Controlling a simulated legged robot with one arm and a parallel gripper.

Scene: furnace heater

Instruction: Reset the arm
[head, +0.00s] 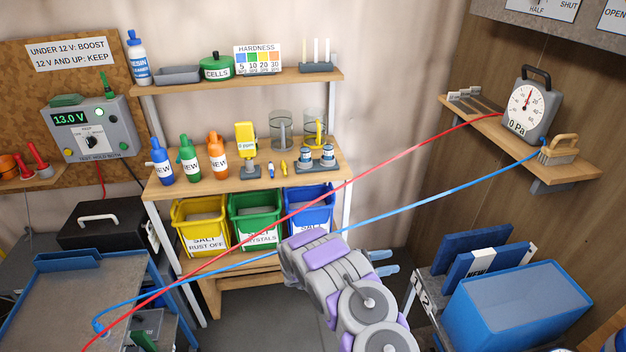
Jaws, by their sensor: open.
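My arm (345,285) rises from the bottom centre in the head view, grey with pale purple panels, and is bent. My gripper (383,262) shows only partly, to the right of the arm's upper part. Its two pale blue fingertips point right and stand apart, with nothing seen between them. The rest of the gripper is hidden behind the arm links.
A shelf rack (255,178) holds bottles, with yellow, green and blue bins below. A red hose (385,149) and a blue hose (420,200) cross the view to a gauge (530,105). A blue tub (515,312) stands right; a grey table (75,300) left.

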